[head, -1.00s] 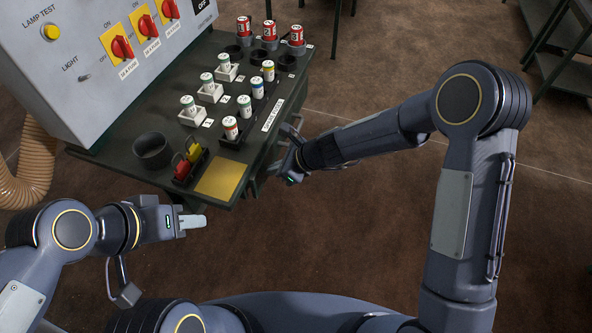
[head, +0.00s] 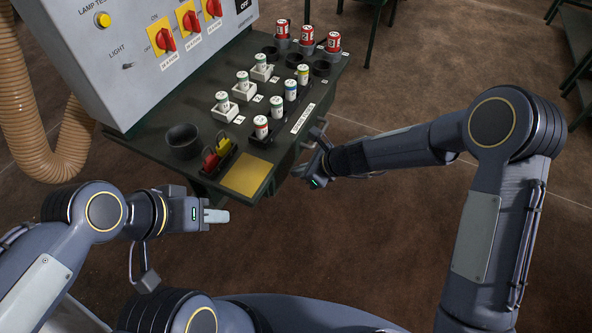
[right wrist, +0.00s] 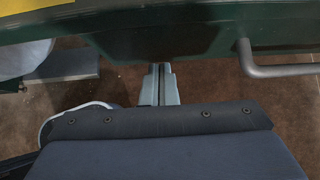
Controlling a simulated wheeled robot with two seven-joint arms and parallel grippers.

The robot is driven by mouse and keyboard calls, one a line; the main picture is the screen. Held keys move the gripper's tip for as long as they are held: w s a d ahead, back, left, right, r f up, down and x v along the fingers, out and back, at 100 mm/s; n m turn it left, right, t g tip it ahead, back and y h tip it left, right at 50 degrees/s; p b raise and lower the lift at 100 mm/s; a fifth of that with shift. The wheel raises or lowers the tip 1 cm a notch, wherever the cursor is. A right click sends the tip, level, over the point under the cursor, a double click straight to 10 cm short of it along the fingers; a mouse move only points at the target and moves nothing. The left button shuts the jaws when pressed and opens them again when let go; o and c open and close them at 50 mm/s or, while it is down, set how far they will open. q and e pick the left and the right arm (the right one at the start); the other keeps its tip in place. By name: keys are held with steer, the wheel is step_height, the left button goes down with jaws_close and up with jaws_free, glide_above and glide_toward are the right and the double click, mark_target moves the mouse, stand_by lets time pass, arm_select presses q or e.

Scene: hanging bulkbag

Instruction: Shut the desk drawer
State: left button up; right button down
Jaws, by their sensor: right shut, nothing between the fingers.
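The desk (head: 190,150) is dark green. Its drawer is mostly hidden under the desktop in the head view; the metal handle (head: 318,132) shows at the right side. How far the drawer stands open cannot be told. My right gripper (head: 306,165) is beside the desk's right side, just below the handle. In the right wrist view its shut, empty fingers (right wrist: 159,72) reach the dark green front (right wrist: 150,40), left of the grey handle (right wrist: 275,68); contact is unclear. My left gripper (head: 216,215) is in front of the desk's near edge, seen side-on, with nothing visible in it.
Red cans (head: 307,38), several small labelled cylinders (head: 261,127), a dark cup (head: 183,140) and a yellow pad (head: 246,174) are on the desktop. A control panel (head: 150,45) stands at the back left.

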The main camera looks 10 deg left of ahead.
steer(key=d+f+p+v, duration=0.1)
steer(key=v, duration=1)
steer(key=shift+s+d, duration=0.25)
steer(key=shift+d, duration=0.1)
steer(key=shift+r, duration=0.1)
steer(key=s+d+r+n+t, duration=0.2)
steer(key=s+d+r+n, duration=0.75)
steer(key=r, duration=0.25)
steer(key=s+d+n+t+h, duration=0.1)
steer(key=s+d+n+h, duration=0.3)
steer(key=s+d+n, duration=0.6)
steer(key=s+d, duration=0.1)
steer(key=s, duration=0.3)
steer(key=shift+s+r+h, duration=0.2)
steer(key=shift+h, duration=0.2)
